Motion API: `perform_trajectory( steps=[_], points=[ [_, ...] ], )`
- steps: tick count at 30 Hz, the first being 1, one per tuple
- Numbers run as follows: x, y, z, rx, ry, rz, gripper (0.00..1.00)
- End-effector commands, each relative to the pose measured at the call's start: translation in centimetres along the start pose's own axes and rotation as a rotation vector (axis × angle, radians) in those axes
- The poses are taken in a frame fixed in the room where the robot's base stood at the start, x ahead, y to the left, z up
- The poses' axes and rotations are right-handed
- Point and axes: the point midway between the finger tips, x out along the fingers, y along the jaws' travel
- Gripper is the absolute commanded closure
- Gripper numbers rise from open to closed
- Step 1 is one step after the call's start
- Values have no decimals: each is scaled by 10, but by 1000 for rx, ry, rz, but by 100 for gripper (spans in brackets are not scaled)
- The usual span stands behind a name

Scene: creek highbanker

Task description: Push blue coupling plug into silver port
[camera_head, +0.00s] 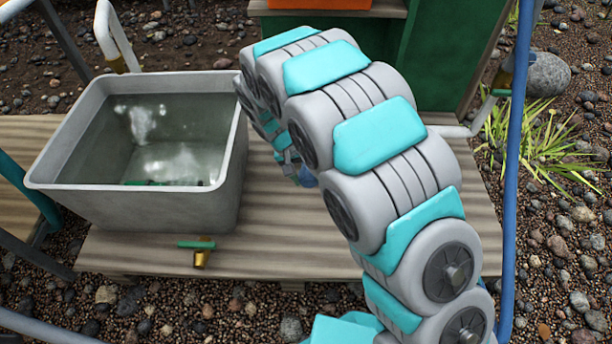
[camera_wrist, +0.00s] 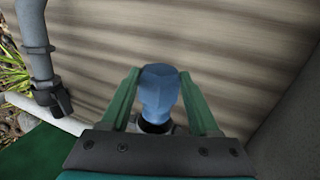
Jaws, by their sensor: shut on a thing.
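The blue coupling plug (camera_wrist: 160,90) is between the two green fingers of my gripper (camera_wrist: 160,78) in the wrist view. My gripper is shut on it. A pale grey and dark collar (camera_wrist: 154,126) shows just beyond the plug's lower end, mostly hidden by the gripper body. I cannot tell whether this is the silver port or part of the plug, nor whether plug and port touch. In the head view a small piece of blue (camera_head: 307,177) shows behind my arm, low over the wooden deck; the arm hides most of my gripper and the port.
A grey tub of water (camera_head: 140,208) stands on the wooden deck (camera_head: 300,240), left of my arm. A brass tap with a green handle (camera_head: 202,251) is at its foot. A green housing (camera_head: 452,55) stands behind. A grey pipe with a dark fitting (camera_wrist: 38,62) is left in the wrist view.

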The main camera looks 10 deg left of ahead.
Motion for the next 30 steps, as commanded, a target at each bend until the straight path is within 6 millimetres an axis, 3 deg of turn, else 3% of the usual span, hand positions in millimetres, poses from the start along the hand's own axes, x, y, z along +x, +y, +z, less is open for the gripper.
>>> perform_trajectory(
  steps=[30],
  points=[
    [0, 1, -14, 1, 0, 0, 100]
  ],
)
